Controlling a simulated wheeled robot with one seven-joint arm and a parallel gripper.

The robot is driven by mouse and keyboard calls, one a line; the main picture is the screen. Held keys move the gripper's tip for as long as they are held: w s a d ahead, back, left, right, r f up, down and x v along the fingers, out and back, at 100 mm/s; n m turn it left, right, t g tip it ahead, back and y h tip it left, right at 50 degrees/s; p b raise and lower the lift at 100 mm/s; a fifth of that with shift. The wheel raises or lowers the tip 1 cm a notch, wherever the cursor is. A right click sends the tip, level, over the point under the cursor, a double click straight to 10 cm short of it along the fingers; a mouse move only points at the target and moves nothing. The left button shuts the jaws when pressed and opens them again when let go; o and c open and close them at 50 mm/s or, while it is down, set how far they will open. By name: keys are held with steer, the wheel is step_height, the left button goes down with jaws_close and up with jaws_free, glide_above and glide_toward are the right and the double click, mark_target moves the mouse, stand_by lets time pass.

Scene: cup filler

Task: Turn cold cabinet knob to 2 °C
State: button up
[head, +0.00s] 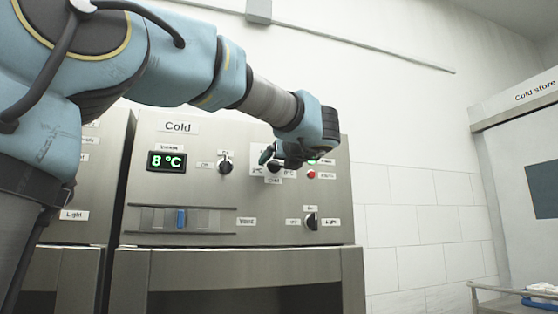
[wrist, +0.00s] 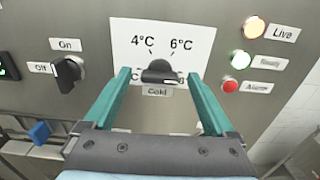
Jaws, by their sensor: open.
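The cold cabinet (head: 140,190) is a steel panel labelled "Cold", and its green display (head: 167,161) reads 8 °C. The black temperature knob shows in the wrist view (wrist: 158,72) on a white scale plate marked 4 °C and 6 °C; the fingers partly cover the lower marks. Its grip bar lies about level, with a pale mark towards the right. My gripper (wrist: 160,76) is open, its teal fingers one on each side of the knob, with gaps to it. In the head view my gripper (head: 268,156) is at the panel and partly hides the knob.
An on/off knob (wrist: 68,74) is left of the fingers. Indicator lamps (wrist: 240,60) are on the right. Below are a blue-handled slider (head: 181,218) and a Light knob (head: 311,222). A cold store door (head: 520,165) stands far right.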

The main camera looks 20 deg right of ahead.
steer(key=c, duration=1.4)
